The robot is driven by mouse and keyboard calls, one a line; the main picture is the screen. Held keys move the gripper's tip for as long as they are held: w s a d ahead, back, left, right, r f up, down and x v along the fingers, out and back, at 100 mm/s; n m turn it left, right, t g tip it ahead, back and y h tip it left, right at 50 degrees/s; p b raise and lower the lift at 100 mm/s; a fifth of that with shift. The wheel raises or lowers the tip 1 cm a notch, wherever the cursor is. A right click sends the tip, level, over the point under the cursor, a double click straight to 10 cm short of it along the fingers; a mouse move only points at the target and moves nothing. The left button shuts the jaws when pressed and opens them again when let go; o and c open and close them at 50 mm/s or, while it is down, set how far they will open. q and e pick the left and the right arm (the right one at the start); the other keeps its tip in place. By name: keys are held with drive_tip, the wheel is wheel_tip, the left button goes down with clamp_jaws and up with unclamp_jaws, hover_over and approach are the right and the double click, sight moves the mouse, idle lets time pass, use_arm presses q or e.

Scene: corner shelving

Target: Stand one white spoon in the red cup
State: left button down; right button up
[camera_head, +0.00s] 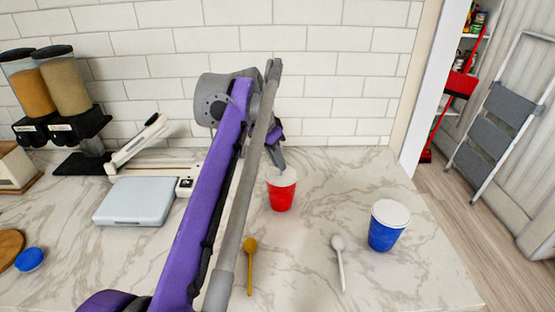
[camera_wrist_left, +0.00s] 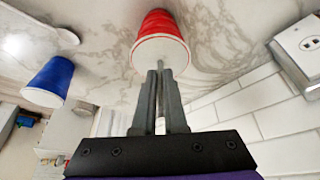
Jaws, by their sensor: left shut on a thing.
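The red cup (camera_head: 281,196) stands upright on the marble counter, its white inside showing at the mouth. It also shows in the left wrist view (camera_wrist_left: 158,24), just beyond my fingertips. My left gripper (camera_head: 281,166) is at the cup's mouth, fingers pointing down. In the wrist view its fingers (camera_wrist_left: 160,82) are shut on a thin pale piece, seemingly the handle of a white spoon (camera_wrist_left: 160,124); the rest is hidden. I cannot tell how far it reaches into the cup. Another white spoon (camera_head: 341,262) lies on the counter. My right gripper is not in view.
A blue cup (camera_head: 384,232) stands right of the loose white spoon. A brown spoon (camera_head: 249,265) lies left of it. A grey scale (camera_head: 136,202), dispensers (camera_head: 66,85) and a blue lid (camera_head: 29,259) are at the left. The tiled wall is close behind.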

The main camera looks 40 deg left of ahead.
use_arm(q)
drive_tip(key=c, duration=0.9)
unclamp_jaws()
drive_tip(key=shift+r, duration=0.1)
drive_tip(key=p+v, duration=0.2)
drive_tip(key=v, duration=0.8)
drive_tip(key=shift+r+p, duration=0.3)
drive_tip(key=shift+s, duration=0.15)
